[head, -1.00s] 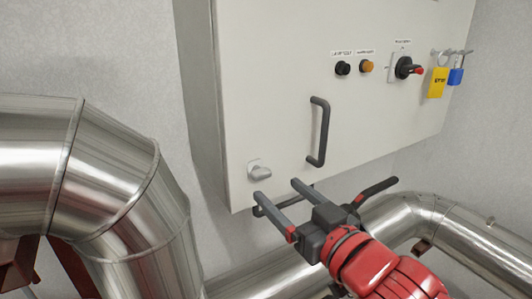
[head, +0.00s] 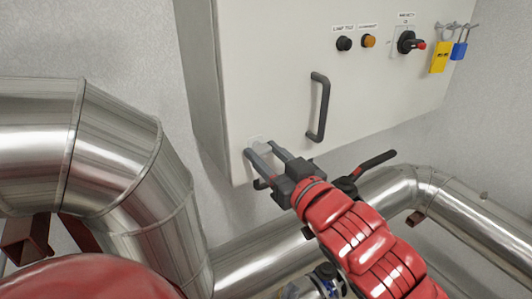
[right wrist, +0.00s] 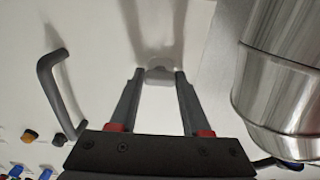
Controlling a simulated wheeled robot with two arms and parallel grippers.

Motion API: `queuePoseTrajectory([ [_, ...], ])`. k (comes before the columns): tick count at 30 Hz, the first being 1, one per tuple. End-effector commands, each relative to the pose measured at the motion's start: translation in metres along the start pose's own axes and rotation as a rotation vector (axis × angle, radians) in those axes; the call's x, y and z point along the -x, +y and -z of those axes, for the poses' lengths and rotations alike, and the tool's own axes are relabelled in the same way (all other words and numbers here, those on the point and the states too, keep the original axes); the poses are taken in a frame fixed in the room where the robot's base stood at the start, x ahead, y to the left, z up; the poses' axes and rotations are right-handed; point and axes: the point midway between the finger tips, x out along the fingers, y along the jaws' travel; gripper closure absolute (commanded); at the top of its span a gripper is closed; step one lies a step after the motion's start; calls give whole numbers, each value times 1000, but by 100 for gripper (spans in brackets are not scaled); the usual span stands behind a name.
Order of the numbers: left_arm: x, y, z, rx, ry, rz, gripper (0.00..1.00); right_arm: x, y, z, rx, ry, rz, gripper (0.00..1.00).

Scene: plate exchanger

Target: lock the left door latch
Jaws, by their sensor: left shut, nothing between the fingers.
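The left door latch is a small light-grey knob (head: 262,142) at the lower left corner of the cabinet door (head: 290,100). In the right wrist view the latch (right wrist: 160,74) lies between the fingertips. My right gripper (head: 262,152) is open, its two fingers on either side of the latch; in the right wrist view (right wrist: 158,74) the fingertips are close to its sides, and whether they touch is unclear. My left gripper (head: 378,162) is shut and empty, further right, below the cabinet and in front of the pipe. Its wrist is partly hidden by my right arm.
A dark door handle (head: 320,108) stands out right of the latch. Higher up are a black button (head: 344,44), an orange button (head: 369,41), a rotary switch (head: 408,42), and yellow (head: 439,57) and blue (head: 459,50) padlocks. Metal pipes (head: 120,150) run left and below.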

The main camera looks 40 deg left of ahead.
Motion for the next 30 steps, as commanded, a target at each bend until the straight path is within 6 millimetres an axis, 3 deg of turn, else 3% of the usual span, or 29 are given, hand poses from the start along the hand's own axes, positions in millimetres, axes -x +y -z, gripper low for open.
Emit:
queuePoseTrajectory([
  [1, 0, 0, 0, 0, 0, 0, 100, 0, 0, 0, 0, 0, 0, 69],
  [6, 0, 0, 0, 0, 0, 0, 100, 0, 0, 0, 0, 0, 0, 100],
  [17, 7, 0, -1, 0, 0, 0, 100, 0, 1, -1, -42, 1, -1, 100],
  [30, 43, 2, -7, 0, 0, 0, 100, 0, -1, -4, -367, 2, 5, 100],
])
